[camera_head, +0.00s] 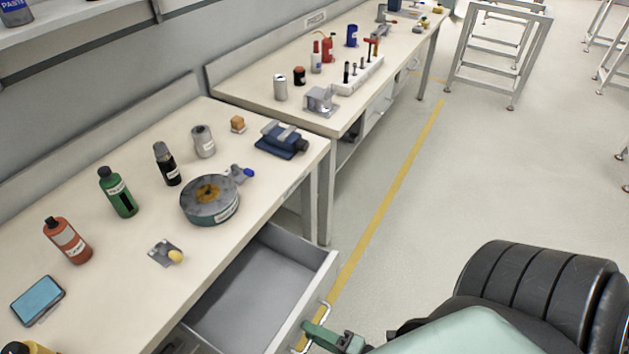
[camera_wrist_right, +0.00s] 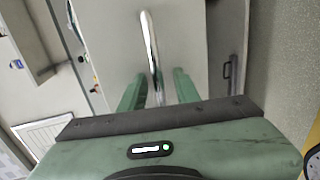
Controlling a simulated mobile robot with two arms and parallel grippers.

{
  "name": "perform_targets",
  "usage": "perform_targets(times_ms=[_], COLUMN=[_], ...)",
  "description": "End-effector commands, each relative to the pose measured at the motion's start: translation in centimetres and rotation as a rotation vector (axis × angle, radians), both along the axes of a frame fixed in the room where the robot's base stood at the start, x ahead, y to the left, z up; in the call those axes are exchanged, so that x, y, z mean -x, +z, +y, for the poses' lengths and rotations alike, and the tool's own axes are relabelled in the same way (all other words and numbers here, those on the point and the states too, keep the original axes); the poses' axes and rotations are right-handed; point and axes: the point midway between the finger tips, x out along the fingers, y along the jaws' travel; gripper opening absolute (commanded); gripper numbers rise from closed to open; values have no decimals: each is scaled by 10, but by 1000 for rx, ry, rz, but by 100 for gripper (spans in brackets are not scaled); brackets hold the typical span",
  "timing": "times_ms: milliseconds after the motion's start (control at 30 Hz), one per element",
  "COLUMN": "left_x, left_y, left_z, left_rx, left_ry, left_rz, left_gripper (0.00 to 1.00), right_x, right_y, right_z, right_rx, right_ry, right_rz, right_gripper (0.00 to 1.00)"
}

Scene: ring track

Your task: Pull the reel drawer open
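The reel drawer (camera_head: 255,292) is pulled out from under the near workbench, with its grey, empty-looking inside showing. Its curved metal handle (camera_head: 325,313) is on the front panel. My right gripper (camera_head: 312,330) is at this handle. In the right wrist view its two green fingers (camera_wrist_right: 160,88) stand apart, one on each side of the handle (camera_wrist_right: 150,45), with a gap visible around the bar. My left gripper is not in view.
The near workbench (camera_head: 133,290) carries a round reel (camera_head: 210,199), several bottles, a blue vise (camera_head: 281,140) and a blue tablet (camera_head: 38,299). A second workbench (camera_head: 250,75) stands beyond.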

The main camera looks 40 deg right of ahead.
Motion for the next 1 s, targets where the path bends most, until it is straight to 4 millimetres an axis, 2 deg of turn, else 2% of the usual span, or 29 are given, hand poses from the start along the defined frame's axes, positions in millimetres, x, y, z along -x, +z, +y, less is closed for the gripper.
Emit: perform_targets(times_ms=[267,700,1000], left_x=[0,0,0], left_y=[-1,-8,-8], left_z=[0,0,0], left_rx=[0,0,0], left_ry=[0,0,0], left_rz=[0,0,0], left_gripper=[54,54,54], right_x=[4,65,72], right_y=[1,14,16], right_z=[-2,-24,-26], right_rx=[1,1,0], right_ry=[-1,-1,0], right_rz=[0,1,-1], right_gripper=[32,32,32])
